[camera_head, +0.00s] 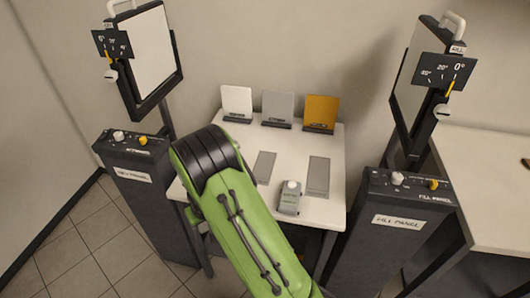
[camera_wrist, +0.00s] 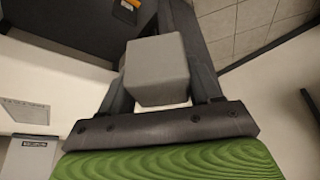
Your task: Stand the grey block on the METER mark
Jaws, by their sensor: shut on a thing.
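My gripper (camera_wrist: 158,62) is shut on the grey block (camera_wrist: 155,75), which sits between its two dark fingers in the wrist view. In the head view my green arm hides the gripper and the block. Two flat grey rectangles lie on the white table in the head view, a smaller one (camera_head: 265,167) at the left and a larger one (camera_head: 318,175) at the right. Their lettering is too small to read, so I cannot tell which is the METER mark. The wrist view shows a labelled pale rectangle (camera_wrist: 27,112) on a white surface, left of the block.
A small grey device with a white dome (camera_head: 289,197) stands near the table's front. White (camera_head: 237,100), grey (camera_head: 278,106) and yellow (camera_head: 321,110) cards stand along the back of the table (camera_head: 335,150). Dark control panels flank it, left (camera_head: 130,160) and right (camera_head: 400,200), with framed lamps above.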

